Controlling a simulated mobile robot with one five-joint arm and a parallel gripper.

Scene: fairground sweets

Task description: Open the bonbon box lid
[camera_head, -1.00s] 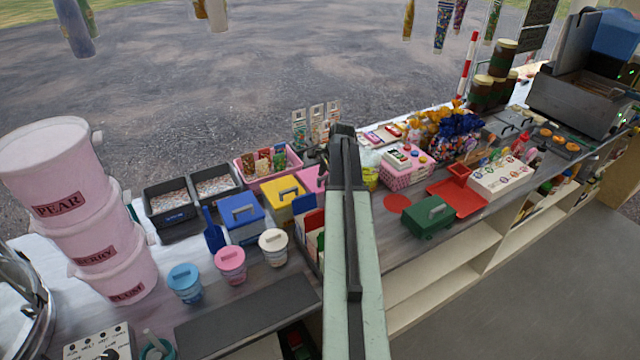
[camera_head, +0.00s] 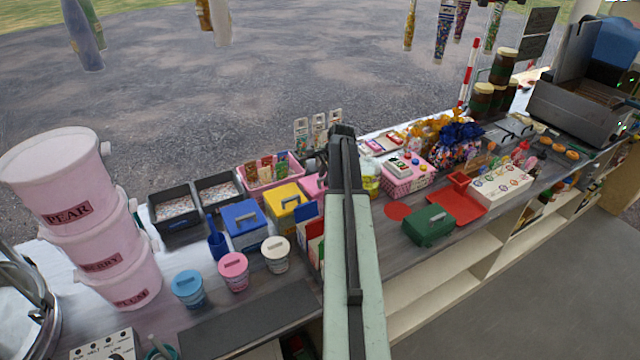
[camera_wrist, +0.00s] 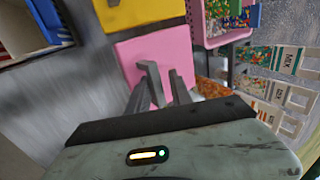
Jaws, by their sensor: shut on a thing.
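A box with a flat pink lid (camera_wrist: 130,50) lies under my gripper (camera_wrist: 163,80) in the wrist view; I take it for the bonbon box. My gripper is shut on its grey handle (camera_wrist: 150,72), which is partly covered by the fingers. The lid looks flat on the box, but I cannot tell whether it is raised at all. In the head view the pink lid (camera_head: 311,186) shows only in part, left of my arm, which hides the rest and the fingers.
A yellow-lidded box (camera_head: 286,196) and a blue-lidded box (camera_head: 243,222) stand left of it. A pink basket (camera_head: 262,176) of packets is behind. Card packs (camera_head: 320,130) stand close beyond. Three small tubs, including a white one (camera_head: 276,258), stand in front.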

